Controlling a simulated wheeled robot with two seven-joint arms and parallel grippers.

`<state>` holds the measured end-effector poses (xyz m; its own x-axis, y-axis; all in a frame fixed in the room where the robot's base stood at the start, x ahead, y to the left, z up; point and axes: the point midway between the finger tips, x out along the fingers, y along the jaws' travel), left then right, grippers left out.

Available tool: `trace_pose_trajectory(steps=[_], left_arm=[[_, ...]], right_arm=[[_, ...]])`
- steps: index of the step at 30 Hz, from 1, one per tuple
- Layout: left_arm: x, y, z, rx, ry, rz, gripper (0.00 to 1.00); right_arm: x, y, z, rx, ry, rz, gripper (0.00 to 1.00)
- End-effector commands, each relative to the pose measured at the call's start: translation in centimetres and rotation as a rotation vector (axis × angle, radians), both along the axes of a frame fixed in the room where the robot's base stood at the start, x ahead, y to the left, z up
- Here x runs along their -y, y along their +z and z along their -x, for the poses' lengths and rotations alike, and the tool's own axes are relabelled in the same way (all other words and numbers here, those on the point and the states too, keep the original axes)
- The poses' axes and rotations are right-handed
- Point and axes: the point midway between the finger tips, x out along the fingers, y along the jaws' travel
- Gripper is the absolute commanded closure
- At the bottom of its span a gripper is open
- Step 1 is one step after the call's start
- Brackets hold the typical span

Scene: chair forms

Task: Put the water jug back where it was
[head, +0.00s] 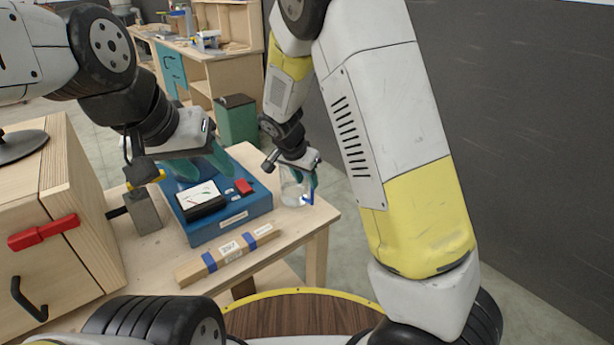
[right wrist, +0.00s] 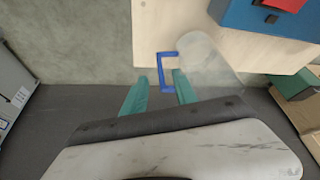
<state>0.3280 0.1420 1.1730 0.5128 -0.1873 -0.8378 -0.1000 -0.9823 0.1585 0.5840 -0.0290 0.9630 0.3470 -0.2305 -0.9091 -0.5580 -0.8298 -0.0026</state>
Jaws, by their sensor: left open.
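The water jug (head: 294,192) is clear with a blue handle, at the right end of the wooden table; the right wrist view shows its clear body (right wrist: 212,66) and blue handle (right wrist: 163,72) near the table edge. My right gripper (head: 302,182) is at the jug. In the right wrist view its teal fingers (right wrist: 158,78) are apart, with the handle between or just ahead of them and a gap to the left finger. I cannot tell whether the right finger touches the jug. My left gripper (head: 203,166) is open above the blue box, its fingers partly hiding it.
The blue box (head: 232,222) with a meter and red part stands left of the jug. A wooden bar (head: 228,254) with blue bands lies in front. A grey metal block (head: 146,212) and wooden cabinet (head: 85,215) are at left. A green bin (head: 237,120) stands behind.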

Motion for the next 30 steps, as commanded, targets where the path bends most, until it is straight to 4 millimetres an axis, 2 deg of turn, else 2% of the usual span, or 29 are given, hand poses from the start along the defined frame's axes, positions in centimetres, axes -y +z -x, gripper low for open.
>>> trace_pose_trajectory(steps=[1,4,10,14,16,20,24,30], left_arm=[[0.0,0.0,0.0,0.0,0.0,0.0,0.51],[0.0,0.0,0.0,0.0,0.0,0.0,0.51],[0.0,0.0,0.0,0.0,0.0,0.0,0.51],[0.0,0.0,0.0,0.0,0.0,0.0,0.51],[0.0,0.0,0.0,0.0,0.0,0.0,0.51],[0.0,0.0,0.0,0.0,0.0,0.0,0.51],[0.0,0.0,0.0,0.0,0.0,0.0,0.51],[0.0,0.0,0.0,0.0,0.0,0.0,0.51]], right_arm=[[-0.4,1.1,0.3,0.003,0.001,-0.003,0.66],[-0.8,2.7,1.0,0.002,0.001,-0.003,0.66],[-1.1,4.5,1.7,-0.001,0.001,-0.003,0.66],[0.1,6.0,2.7,-0.02,0.015,-0.035,0.66],[1.4,7.4,3.8,-0.039,0.04,-0.071,0.66],[4.5,10.9,7.1,-0.064,0.129,-0.153,0.66],[7.4,14.6,11.5,-0.047,0.256,-0.219,0.66],[10.3,18.9,18.4,0.045,0.455,-0.235,0.66]])
